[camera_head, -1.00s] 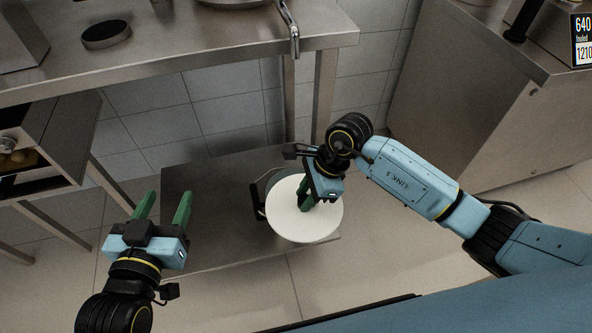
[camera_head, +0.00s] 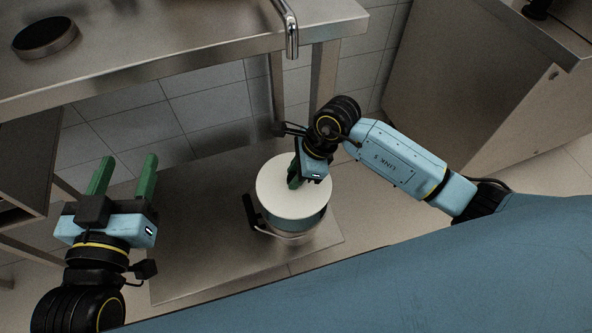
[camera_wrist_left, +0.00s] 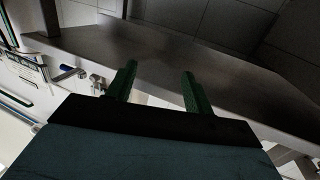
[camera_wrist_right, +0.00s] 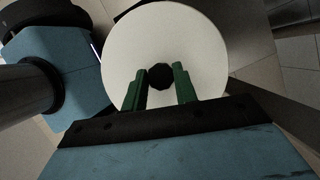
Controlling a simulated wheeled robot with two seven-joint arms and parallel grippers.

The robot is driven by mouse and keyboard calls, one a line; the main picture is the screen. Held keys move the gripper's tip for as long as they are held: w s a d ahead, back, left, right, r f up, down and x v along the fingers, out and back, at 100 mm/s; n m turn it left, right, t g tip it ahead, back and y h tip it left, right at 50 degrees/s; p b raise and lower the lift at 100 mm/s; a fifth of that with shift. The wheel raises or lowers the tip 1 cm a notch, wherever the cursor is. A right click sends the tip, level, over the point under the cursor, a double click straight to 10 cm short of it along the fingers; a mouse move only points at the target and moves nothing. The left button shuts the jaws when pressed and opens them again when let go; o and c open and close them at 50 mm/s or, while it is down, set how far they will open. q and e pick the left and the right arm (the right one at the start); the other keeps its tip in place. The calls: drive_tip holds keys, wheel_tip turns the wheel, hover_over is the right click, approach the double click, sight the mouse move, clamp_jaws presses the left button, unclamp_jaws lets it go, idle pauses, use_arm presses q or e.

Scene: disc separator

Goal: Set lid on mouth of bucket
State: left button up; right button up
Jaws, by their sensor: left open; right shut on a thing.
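The round white lid (camera_head: 284,198) is over the bucket (camera_head: 300,224) in the head view; whether it rests on the rim or hovers just above it I cannot tell. The bucket stands on the low steel shelf, with a dark handle grip at its left side. My right gripper (camera_head: 293,180) is shut on the lid's dark knob (camera_wrist_right: 160,77), which shows between the green fingers in the right wrist view. The lid (camera_wrist_right: 190,40) hides the bucket's mouth. My left gripper (camera_head: 123,175) is open and empty, well left of the bucket.
The low steel shelf (camera_head: 190,235) has free room left of the bucket. A steel table (camera_head: 150,60) with a tap (camera_head: 291,38) and a dark round disc (camera_head: 45,37) stands above and behind. A steel cabinet (camera_head: 490,90) stands at the right.

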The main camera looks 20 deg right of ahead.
drive_tip(key=shift+f, duration=0.25)
wheel_tip(320, 180, down, 2)
drive_tip(key=shift+w+f+b, duration=0.1)
drive_tip(key=shift+b, duration=0.95)
drive_tip(key=shift+f, duration=0.15)
drive_tip(key=shift+f+b, duration=0.8)
use_arm(q)
drive_tip(key=s+r+t+h, duration=0.2)
drive_tip(key=s+r+t, duration=0.1)
drive_tip(key=r+t, duration=0.5)
drive_tip(key=shift+s+d+r+t+h+b, duration=0.15)
drive_tip(key=shift+s+r+t+h+b, duration=0.2)
drive_tip(key=shift+r, duration=0.45)
use_arm(e)
drive_tip(key=shift+f, duration=0.45)
use_arm(q)
drive_tip(key=shift+f+b, duration=0.7)
drive_tip(key=shift+f, duration=0.05)
use_arm(e)
drive_tip(key=shift+f, duration=1.05)
drive_tip(key=o, duration=1.2)
drive_tip(key=shift+c, duration=0.2)
